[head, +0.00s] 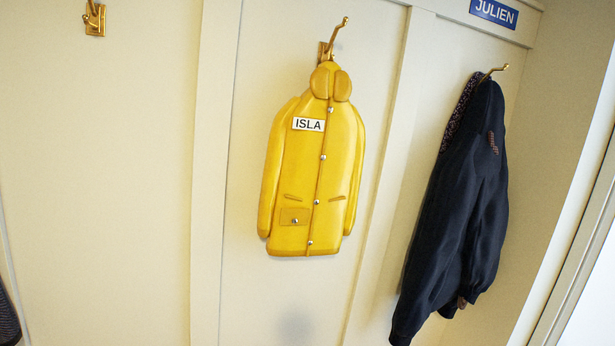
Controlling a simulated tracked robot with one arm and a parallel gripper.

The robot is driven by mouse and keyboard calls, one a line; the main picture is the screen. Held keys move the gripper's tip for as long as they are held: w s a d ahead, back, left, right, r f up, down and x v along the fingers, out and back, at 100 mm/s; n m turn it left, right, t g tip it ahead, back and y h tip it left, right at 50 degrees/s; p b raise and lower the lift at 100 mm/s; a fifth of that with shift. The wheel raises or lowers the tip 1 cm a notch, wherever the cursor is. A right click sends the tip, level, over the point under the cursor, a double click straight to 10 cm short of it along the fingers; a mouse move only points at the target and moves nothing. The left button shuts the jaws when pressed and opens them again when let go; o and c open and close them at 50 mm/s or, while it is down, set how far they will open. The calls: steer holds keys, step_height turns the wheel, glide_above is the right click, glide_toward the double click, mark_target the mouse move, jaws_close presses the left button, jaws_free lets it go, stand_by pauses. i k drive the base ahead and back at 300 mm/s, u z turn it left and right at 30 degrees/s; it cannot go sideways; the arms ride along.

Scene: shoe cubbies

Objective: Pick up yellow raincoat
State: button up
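The yellow raincoat (338,185) hangs near the middle of the head view. It has a hood at the top, a row of snaps down the front, a pocket flap, and a white label reading ISLA (309,124). It hangs from a brass hook (333,42) on the cream panel wall, flat against it and slightly tilted in the picture. Its full front is visible, with nothing in front of it. My gripper is not visible in this view.
A dark navy jacket (462,200) hangs on another brass hook (493,73) to the right, below a blue JULIEN sign (494,12). An empty brass hook (94,19) is at the upper left. Part of a dark item (8,318) shows at the lower left edge. Raised strips divide the wall.

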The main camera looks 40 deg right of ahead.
mark_target(315, 155)
steer(key=u, duration=0.05)
steer(key=i, duration=0.9)
steer(key=z, duration=0.1)
